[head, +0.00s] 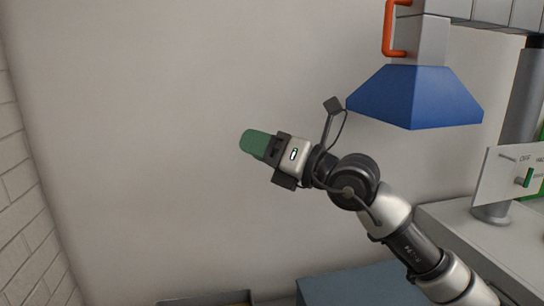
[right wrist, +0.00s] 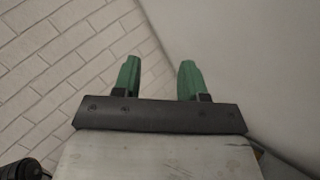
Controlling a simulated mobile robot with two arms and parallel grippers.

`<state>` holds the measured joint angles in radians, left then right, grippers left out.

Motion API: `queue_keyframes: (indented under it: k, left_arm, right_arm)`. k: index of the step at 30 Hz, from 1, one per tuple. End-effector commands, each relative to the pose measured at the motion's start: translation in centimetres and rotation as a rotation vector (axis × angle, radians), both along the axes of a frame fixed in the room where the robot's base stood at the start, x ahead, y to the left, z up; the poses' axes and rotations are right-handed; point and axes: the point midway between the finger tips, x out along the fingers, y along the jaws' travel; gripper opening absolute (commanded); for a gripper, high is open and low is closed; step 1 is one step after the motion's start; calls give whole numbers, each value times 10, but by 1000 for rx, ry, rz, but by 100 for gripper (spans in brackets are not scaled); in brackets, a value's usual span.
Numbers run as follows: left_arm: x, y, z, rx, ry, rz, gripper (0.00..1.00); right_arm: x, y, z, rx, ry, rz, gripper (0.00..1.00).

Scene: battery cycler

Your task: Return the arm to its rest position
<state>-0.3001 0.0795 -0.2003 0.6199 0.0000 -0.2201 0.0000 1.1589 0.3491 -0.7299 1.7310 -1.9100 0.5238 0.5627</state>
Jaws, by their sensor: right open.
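My right arm reaches up from the lower right in the head view. Its gripper (head: 252,141) points left, with green fingertips, in front of the bare wall and apart from everything around it. In the right wrist view the two green fingers of the right gripper (right wrist: 158,78) stand apart with nothing between them. Only brick and plain wall show beyond them. My left gripper is not in view.
A blue hood (head: 415,98) with a red handle (head: 388,28) hangs at the upper right, near the arm. A grey counter (head: 450,215) with a white panel (head: 510,182) stands at right. A blue-grey surface (head: 350,286) lies below. The wall side at left is clear.

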Motion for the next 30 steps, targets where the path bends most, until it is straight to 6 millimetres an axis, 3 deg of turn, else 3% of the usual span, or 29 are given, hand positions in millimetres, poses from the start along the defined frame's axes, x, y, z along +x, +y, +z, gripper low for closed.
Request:
queue_keyframes:
  k: [1, 4, 8, 11, 15, 17, 20, 24, 27, 30]
  left_arm:
    - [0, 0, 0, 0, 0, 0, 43]
    - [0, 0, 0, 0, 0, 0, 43]
    - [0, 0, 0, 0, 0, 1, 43]
    - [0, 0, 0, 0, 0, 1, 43]
    - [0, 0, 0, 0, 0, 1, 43]
    - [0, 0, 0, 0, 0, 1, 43]
    - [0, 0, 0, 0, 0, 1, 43]
    - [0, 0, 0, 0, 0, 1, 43]
    - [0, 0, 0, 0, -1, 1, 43]
    - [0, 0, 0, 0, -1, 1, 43]
  right_arm:
    - [-13, 0, -13, 146, 54, 68, 42]
    - [-30, -18, -24, 464, 161, 143, 42]
    - [-36, -65, -52, 886, 335, 120, 42]
    - [-34, -110, -91, 1192, 492, 12, 42]
    - [-40, -170, -176, 1555, 750, -251, 42]
    - [-49, -190, -216, 1672, 863, -385, 42]
    - [-75, -215, -284, 1816, 1055, -628, 42]
    - [-132, -233, -366, 1918, 1326, -976, 42]
    - [-174, -236, -405, 1928, 1487, -1177, 42]
    - [-210, -236, -430, 1911, 1620, -1338, 42]
